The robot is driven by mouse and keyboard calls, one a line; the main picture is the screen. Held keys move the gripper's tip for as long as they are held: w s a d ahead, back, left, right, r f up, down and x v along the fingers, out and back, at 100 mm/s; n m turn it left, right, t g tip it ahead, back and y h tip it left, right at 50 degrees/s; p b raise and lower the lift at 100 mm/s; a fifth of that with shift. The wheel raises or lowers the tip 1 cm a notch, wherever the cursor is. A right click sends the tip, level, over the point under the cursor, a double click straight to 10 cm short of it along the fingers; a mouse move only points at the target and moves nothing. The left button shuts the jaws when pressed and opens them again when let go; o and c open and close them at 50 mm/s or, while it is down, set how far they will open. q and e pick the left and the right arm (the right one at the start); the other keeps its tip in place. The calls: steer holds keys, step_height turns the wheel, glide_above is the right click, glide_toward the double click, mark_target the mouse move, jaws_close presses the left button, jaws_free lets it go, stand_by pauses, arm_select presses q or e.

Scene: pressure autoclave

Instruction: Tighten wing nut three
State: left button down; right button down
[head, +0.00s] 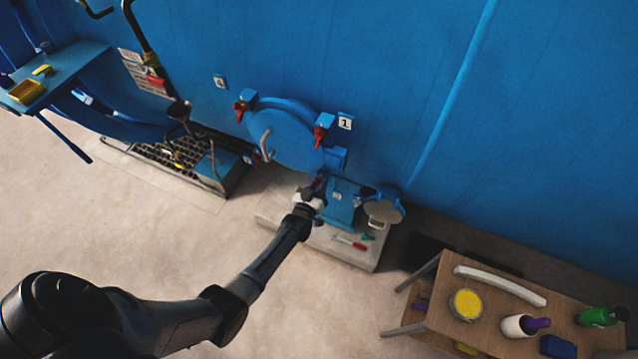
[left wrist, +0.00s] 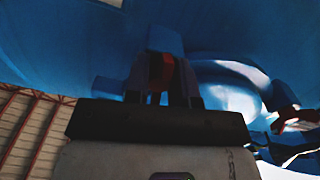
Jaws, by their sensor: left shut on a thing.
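The round blue autoclave door (head: 285,138) has a pale curved handle and red wing nuts around its rim. One wing nut (head: 241,108) is at the upper left near a label 4, one (head: 320,135) at the upper right near a label 1, and one (head: 257,156) at the lower left. My left gripper (head: 316,188) is at the lower right of the door. In the left wrist view its fingers (left wrist: 164,85) are shut on a red wing nut (left wrist: 161,72) below a blue lug. No number shows beside this nut, and the gripper partly hides it. My right gripper is out of view.
A pale plinth (head: 285,222) carries the blue stand and a red-handled tool (head: 350,242). A small round lid (head: 383,212) sits to the right. A wooden table (head: 455,315) with jars is at the lower right. A blue shelf (head: 60,68) is at the upper left. The floor at left is clear.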

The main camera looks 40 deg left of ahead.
arm_select(q)
steer(key=shift+m, duration=1.2)
steer(key=c, duration=1.2)
jaws_free()
steer(key=shift+c, duration=0.2)
steer(key=shift+s, duration=0.1)
steer(key=v, duration=1.3)
steer(key=shift+s+p, duration=0.3)
steer(key=shift+s, duration=0.05)
steer(key=shift+r, duration=0.1)
